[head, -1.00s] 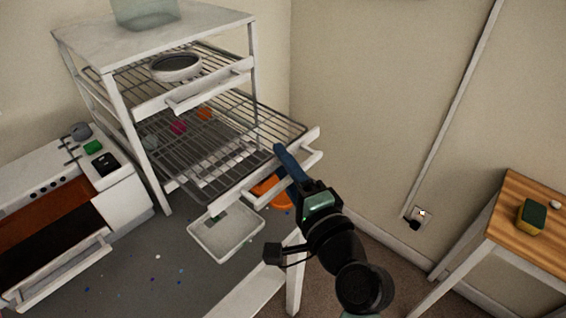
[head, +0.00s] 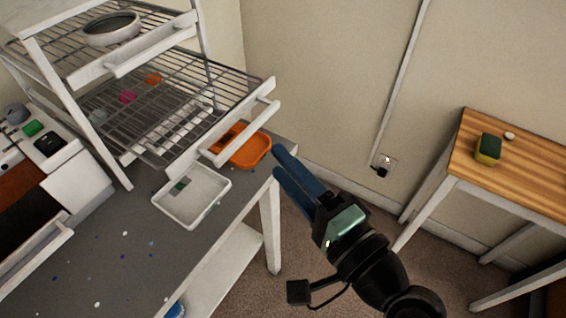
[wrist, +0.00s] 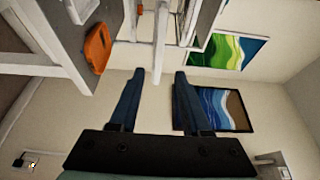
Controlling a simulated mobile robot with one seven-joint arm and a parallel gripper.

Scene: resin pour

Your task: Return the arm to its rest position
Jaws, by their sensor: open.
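My gripper (head: 284,168) is in the middle of the head view, to the right of the rack's pulled-out shelf and the orange tray. Its two blue fingers point up and left, with nothing between them. In the wrist view my gripper (wrist: 158,75) shows both fingers spread well apart and empty. My arm comes in from the lower right of the head view and is apart from the rack in the picture.
A wire rack (head: 185,95) with a pulled-out shelf stands on the grey bench (head: 110,245). A white tray (head: 205,211) and an orange tray (head: 257,153) sit near the bench edge. A wooden table (head: 530,160) with a sponge (head: 488,149) stands right. Open floor lies between.

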